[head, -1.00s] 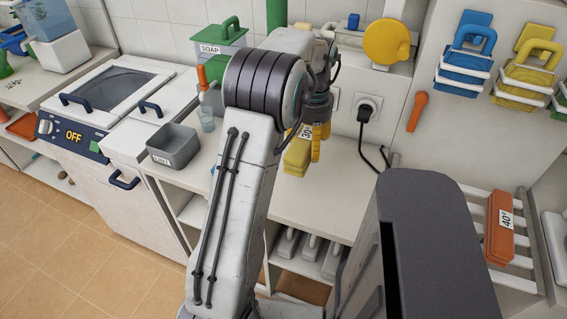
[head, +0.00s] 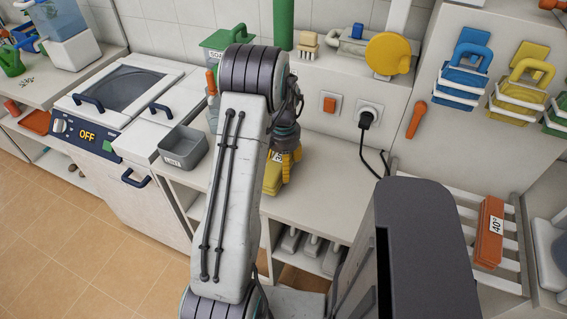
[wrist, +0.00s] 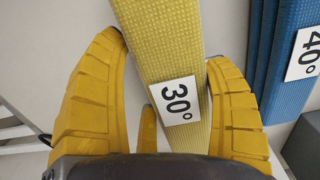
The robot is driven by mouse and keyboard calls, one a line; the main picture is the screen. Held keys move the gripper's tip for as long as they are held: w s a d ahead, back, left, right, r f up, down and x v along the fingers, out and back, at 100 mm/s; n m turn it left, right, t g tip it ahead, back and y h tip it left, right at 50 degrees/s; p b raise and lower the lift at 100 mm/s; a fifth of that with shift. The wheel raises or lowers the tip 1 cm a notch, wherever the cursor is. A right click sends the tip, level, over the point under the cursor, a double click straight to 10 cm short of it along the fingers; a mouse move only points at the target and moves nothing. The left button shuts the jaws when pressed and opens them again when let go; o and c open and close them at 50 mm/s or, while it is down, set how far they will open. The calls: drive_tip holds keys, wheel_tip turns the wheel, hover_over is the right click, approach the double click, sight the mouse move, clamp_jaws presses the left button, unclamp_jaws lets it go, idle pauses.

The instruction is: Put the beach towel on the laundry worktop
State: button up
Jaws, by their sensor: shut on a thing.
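A yellow folded towel (head: 272,181) with a 30° tag is over the white worktop (head: 325,195) in the head view, partly hidden by my arm. In the wrist view the yellow towel (wrist: 165,50) runs between the two yellow fingers of my gripper (wrist: 165,105). My gripper (head: 287,166) is shut on it and points down. I cannot tell whether the towel touches the worktop. A blue folded towel (wrist: 285,60) with a 40° tag lies to its right in the wrist view. No label says which is the beach towel.
A grey bin (head: 184,147) stands on the worktop's left end by the washer (head: 120,95). A plug and cable (head: 367,118) hang at the back wall. An orange folded towel (head: 489,232) lies on the slatted rack at right. The worktop right of my gripper is clear.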

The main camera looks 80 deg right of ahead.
drive_tip(key=shift+f, duration=0.85)
drive_tip(key=shift+f, duration=0.1)
drive_tip(key=o, duration=1.2)
drive_tip(key=shift+o, duration=0.2)
